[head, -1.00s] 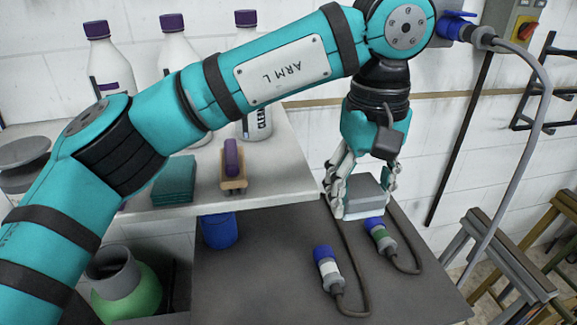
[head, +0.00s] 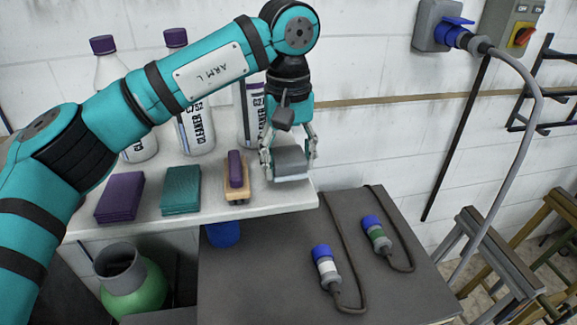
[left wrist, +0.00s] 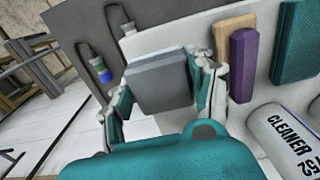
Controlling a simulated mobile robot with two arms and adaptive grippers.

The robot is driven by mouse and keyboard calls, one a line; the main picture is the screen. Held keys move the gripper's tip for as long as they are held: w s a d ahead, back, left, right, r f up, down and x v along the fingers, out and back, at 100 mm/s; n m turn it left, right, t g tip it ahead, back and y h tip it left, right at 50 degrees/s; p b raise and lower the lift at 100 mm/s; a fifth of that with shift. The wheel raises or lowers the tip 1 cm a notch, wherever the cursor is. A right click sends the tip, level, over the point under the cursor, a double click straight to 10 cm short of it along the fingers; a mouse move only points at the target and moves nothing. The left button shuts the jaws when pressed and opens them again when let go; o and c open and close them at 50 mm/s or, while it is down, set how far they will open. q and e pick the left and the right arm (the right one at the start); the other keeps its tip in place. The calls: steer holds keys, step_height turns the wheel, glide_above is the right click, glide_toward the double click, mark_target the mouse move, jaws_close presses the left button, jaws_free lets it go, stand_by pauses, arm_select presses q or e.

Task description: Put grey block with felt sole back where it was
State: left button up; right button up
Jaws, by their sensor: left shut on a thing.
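The grey block (head: 291,162) with a pale sole is held between the fingers of my left gripper (head: 290,160). It is at the right end of the white shelf (head: 285,201), over or on its surface; I cannot tell whether the sole touches. In the left wrist view the grey block (left wrist: 160,82) sits between both fingers of my left gripper (left wrist: 163,88), with the shelf behind it. The wooden brush with a purple top (head: 236,172) is just left of the block. My right gripper is not in view.
Teal pads (head: 181,190) and purple pads (head: 120,197) lie on the shelf left of the brush. Cleaner bottles (head: 194,125) stand behind. Below right, a dark surface (head: 400,289) holds a white-banded connector (head: 327,267) and a green-banded connector (head: 378,238), both with cables.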

mark_target(289, 175)
arm_select(q)
step_height(289, 175, down, 3)
steer(key=shift+p, duration=0.9)
steer(key=shift+f, duration=0.25)
steer(key=shift+f, duration=0.1)
steer(key=o, duration=1.1)
